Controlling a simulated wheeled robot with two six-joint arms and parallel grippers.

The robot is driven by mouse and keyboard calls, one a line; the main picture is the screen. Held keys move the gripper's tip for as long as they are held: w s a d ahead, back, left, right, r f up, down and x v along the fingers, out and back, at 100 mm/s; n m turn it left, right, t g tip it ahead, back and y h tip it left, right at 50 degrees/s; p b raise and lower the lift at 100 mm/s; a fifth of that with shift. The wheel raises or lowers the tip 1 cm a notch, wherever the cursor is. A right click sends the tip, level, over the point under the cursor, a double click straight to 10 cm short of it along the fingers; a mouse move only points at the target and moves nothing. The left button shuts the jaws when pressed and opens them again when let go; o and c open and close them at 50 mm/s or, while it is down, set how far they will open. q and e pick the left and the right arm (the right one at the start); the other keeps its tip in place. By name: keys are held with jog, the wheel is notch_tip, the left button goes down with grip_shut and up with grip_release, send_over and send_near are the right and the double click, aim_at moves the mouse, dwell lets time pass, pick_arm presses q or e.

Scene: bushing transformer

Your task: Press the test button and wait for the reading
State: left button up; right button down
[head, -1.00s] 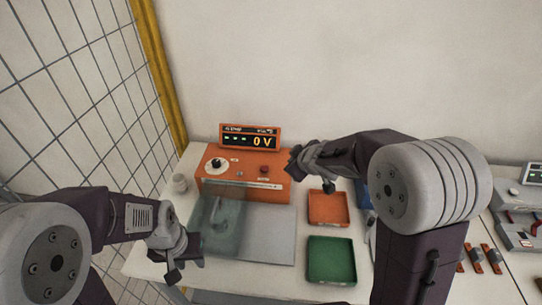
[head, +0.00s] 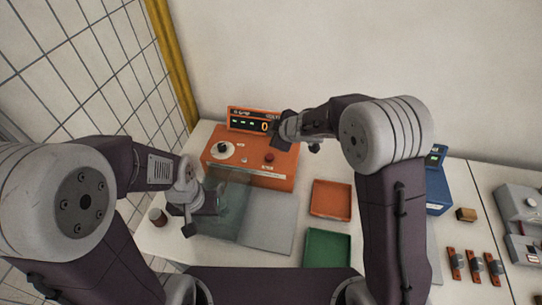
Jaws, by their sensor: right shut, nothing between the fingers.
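The orange tester (head: 250,174) stands at the back left of the bench. Its top carries a red button (head: 268,157) and a black knob on a white dial (head: 223,149). Its display (head: 246,119) shows a lit 0; the right part is hidden behind my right gripper. My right gripper (head: 277,127) is shut and empty, above the tester's back right, apart from the red button in the picture. My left gripper (head: 199,216) is at the left edge of the clear cover (head: 232,185) in front of the tester. Its fingertips are unclear, and I cannot tell if it touches the cover.
A grey plate (head: 268,225) lies in front of the tester. An orange tray (head: 331,199) and a green tray (head: 327,248) lie to its right. A blue device (head: 436,185) and several brown parts are further right. A wire mesh fence (head: 95,80) borders the left.

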jog(key=b, duration=0.5)
send_over(271, 158)
jog(key=f, duration=0.4)
jog(key=shift+s+f, duration=0.2)
jog(key=f+b, duration=0.2)
jog(key=f, duration=0.1)
jog(key=shift+w+f, duration=0.25)
jog(key=shift+w, duration=0.15)
jog(key=shift+f, duration=0.15)
jog(key=shift+s+d+r, duration=0.1)
jog(key=shift+s+r, duration=0.1)
jog(key=shift+s, duration=0.1)
jog(key=shift+w+f, duration=0.15)
